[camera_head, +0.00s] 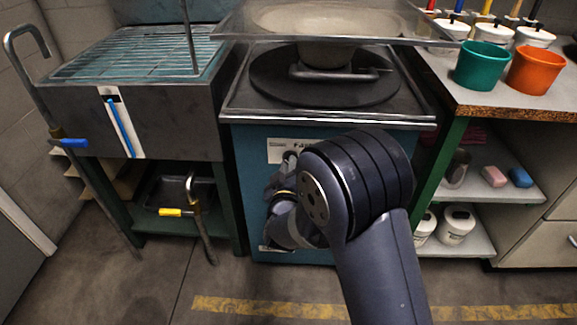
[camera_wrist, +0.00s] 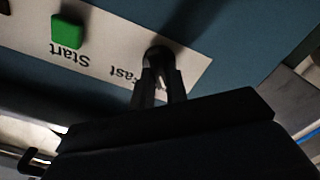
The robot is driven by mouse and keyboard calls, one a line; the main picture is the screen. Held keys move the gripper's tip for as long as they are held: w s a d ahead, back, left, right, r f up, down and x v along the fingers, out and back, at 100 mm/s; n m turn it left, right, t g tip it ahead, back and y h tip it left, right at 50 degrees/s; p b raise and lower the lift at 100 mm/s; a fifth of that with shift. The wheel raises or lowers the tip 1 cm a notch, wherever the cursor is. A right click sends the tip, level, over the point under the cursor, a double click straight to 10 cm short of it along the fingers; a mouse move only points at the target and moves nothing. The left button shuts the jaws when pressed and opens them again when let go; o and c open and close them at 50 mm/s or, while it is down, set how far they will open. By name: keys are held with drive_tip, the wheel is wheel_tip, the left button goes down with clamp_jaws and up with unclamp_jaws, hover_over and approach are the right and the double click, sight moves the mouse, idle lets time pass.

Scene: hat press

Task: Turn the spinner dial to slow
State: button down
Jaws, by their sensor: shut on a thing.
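The spinner dial (camera_wrist: 158,52) is a small dark knob on a pale label panel (camera_wrist: 105,42) in the wrist view. The panel reads "Start" and "Fast", upside down, with "Fast" close to the dial. My gripper (camera_wrist: 161,78) has its two dark fingers closed around the dial, hiding much of it. The dial's pointer and any "slow" marking cannot be made out. In the head view, the blue spinner cabinet (camera_head: 240,185) stands in the middle with a pale label (camera_head: 279,150) on its front. My arm covers the dial there.
A green Start button (camera_wrist: 67,31) sits close to the dial. Above the cabinet is a round dark plate (camera_head: 275,80) under a metal tray (camera_head: 235,28). A sink (camera_head: 70,110) stands left; a bench with a teal pot (camera_head: 482,66) and an orange pot (camera_head: 536,70) stands right.

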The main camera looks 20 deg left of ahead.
drive_tip(key=c, duration=1.4)
unclamp_jaws()
drive_tip(key=p+v, duration=0.1)
drive_tip(key=v, duration=1)
drive_tip(key=shift+p, duration=0.35)
drive_tip(key=shift+w, duration=0.15)
drive_tip(key=b+x, duration=0.2)
drive_tip(key=x, duration=0.8)
drive_tip(key=shift+w, duration=0.35)
drive_tip(key=shift+a, duration=0.1)
